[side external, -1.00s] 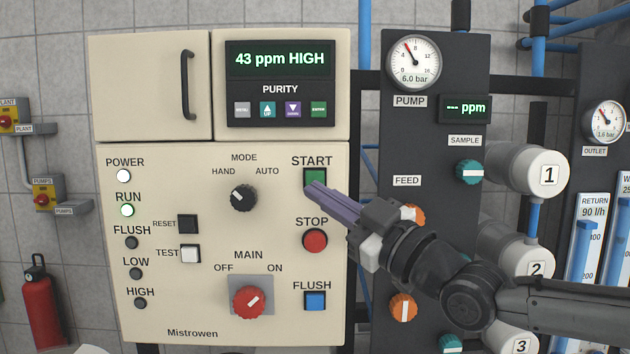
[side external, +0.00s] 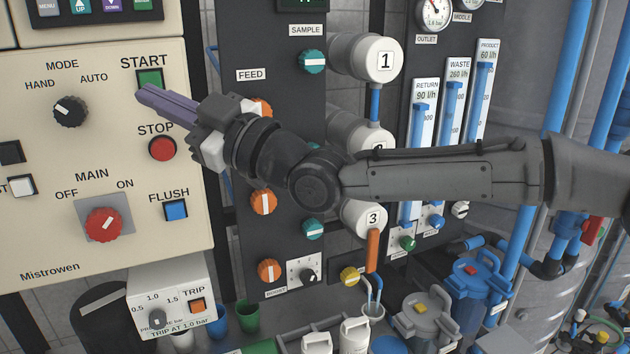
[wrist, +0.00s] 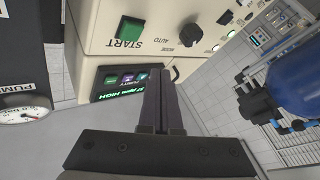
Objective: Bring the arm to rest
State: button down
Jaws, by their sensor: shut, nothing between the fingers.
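My gripper (side external: 141,93) is shut and empty, its purple fingers pressed together. In the side view its tips overlap the lower edge of the green START button (side external: 150,77) on the cream control panel (side external: 60,150). In the wrist view the closed fingers (wrist: 158,74) show apart from the green START button (wrist: 130,29), which stands beyond them and to the left. The arm stretches in from the right, in front of the dark valve panel (side external: 262,310). The red STOP button (side external: 162,148) is just below the gripper.
Numbered white housings (side external: 362,58), orange and teal knobs (side external: 313,62) and flow tubes stand behind the arm. Below are a trip box (side external: 165,290), bottles and cups. In the wrist view, a blue vessel (wrist: 300,85) stands at right.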

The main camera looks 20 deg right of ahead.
jog(key=d+r+m+t+h, duration=0.1)
jog(key=d+r+t, duration=0.1)
jog(key=d+r, duration=0.45)
jog(key=d+r+m+t+h, duration=0.15)
jog(key=d+r, duration=0.25)
jog(key=d, duration=0.5)
jog(key=s+d+f+m+h, duration=0.1)
jog(key=s+d+m+h, duration=0.15)
jog(key=d, duration=0.75)
jog(key=s+d+f+m+h, duration=0.15)
jog(key=s+d+h, duration=0.25)
jog(key=d, duration=0.6)
jog(key=s+d+f+m+g+h, duration=0.45)
jog(key=s+d+f, duration=0.55)
jog(key=s+f, duration=0.4)
jog(key=s+d+f+m+g, duration=0.1)
jog(key=s+f+g, duration=0.3)
jog(key=s+f, duration=0.3)
jog(key=s+d+f+m+g+h, duration=0.1)
jog(key=s+f+g, duration=0.4)
jog(key=f, duration=0.8)
jog(key=s+m, duration=0.1)
jog(key=s, duration=0.1)
jog(key=shift+s+f, duration=0.3)
jog(key=shift+s, duration=0.1)
